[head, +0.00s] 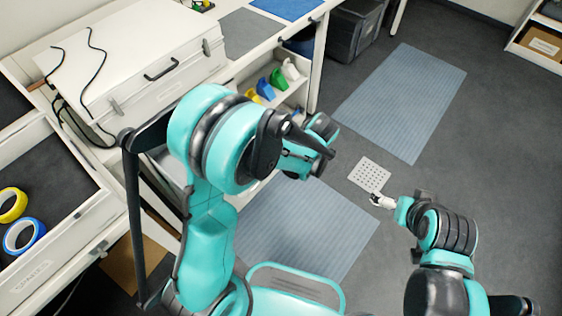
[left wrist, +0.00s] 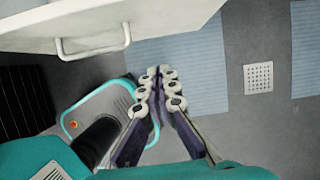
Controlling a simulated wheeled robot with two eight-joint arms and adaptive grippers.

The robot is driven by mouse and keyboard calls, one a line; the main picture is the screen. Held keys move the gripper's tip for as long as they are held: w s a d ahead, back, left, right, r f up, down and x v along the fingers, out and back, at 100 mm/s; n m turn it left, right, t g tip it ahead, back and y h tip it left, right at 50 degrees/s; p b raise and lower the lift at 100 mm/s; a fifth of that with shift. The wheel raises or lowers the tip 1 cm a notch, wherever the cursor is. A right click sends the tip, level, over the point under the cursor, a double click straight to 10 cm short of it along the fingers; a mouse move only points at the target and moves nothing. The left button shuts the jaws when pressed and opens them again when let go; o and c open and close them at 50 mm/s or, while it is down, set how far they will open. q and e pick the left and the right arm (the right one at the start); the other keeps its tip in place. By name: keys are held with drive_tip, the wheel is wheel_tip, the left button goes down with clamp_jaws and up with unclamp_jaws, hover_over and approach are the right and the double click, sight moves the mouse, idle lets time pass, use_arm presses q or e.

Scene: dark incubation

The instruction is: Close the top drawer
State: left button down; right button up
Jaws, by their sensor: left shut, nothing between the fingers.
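An open white drawer (head: 45,275) with a label on its front is at the left edge of the head view, with a yellow tape roll (head: 12,205) and a blue tape roll (head: 24,236) inside. In the left wrist view, a white panel (left wrist: 150,22) with a pale bar handle (left wrist: 92,50) is at top left; I cannot tell if it is that drawer's front. My left gripper (left wrist: 160,76) is shut and empty, below and right of the handle and apart from it; its fingers are unclear in the head view. My right gripper (head: 380,201) is over the floor, far from the drawer; its fingers are too small to judge.
A white case (head: 145,90) with a black handle and cables stands on the bench. Coloured bins (head: 278,80) sit on a shelf behind my left arm. Blue-grey mats (head: 405,100) and a perforated plate (head: 369,175) are on the floor. Open floor is at the right.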

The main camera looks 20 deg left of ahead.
use_arm(q)
drive_tip(key=w+a+f+b, duration=0.3)
drive_tip(key=a+f+b, duration=0.2)
drive_tip(key=f, duration=0.5)
drive_tip(key=shift+a+m+b, duration=0.3)
drive_tip(key=shift+a+b, duration=0.1)
drive_tip(key=shift+a, duration=0.55)
use_arm(e)
drive_tip(key=shift+f, duration=2.9)
